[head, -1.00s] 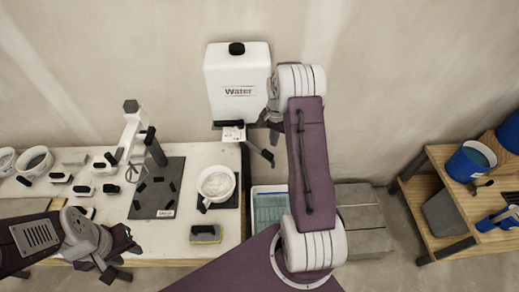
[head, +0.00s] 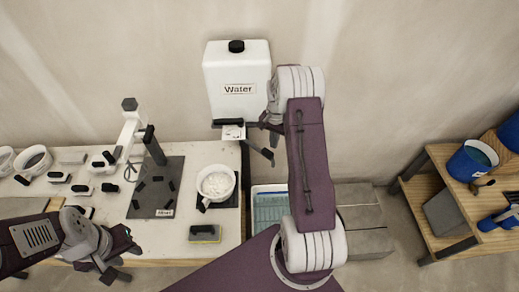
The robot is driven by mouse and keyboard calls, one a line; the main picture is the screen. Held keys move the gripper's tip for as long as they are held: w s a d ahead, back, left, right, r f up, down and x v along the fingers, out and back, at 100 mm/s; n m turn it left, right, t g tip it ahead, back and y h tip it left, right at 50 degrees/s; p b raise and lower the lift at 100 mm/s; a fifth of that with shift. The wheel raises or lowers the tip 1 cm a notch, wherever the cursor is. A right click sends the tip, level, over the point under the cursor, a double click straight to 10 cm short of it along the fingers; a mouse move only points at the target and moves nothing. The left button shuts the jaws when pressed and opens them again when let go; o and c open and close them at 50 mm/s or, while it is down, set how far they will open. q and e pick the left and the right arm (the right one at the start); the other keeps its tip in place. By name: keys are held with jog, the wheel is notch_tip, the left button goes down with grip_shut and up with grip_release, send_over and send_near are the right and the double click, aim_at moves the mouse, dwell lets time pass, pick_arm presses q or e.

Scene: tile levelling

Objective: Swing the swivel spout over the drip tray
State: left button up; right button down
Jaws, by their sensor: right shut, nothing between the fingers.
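A white water container (head: 237,75) with a black cap and a "Water" label stands at the back of the bench. A dark bar, seemingly the spout (head: 261,151), angles down and right below it; its exact joint is hard to make out. My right gripper (head: 262,127) is shut and empty beside the container's lower right corner; whether it touches the spout I cannot tell. A white tray with a teal inside (head: 270,208), possibly the drip tray, sits lower down, right of the bench and partly behind my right arm. My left gripper (head: 131,262) is open and empty at the bench's front left.
A white bowl (head: 216,185) of pale material stands on a dark mat, with a sponge block (head: 205,234) in front. A dark board (head: 156,189) and several small black-handled tools lie left. A wooden shelf (head: 440,205) with blue buckets (head: 470,160) stands right. Grey blocks (head: 366,220) lie between.

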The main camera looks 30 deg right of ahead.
aim_at(267, 151)
jog(key=shift+f+b, duration=0.3)
jog(key=shift+f, duration=0.45)
jog(key=shift+s+a, duration=0.25)
jog(key=shift+a, duration=0.45)
jog(key=shift+s+a, duration=0.2)
jog(key=shift+a, duration=0.5)
jog(key=shift+s+a, duration=0.25)
jog(key=shift+a, duration=0.45)
jog(key=shift+s+a, duration=0.1)
jog(key=shift+a, duration=2.05)
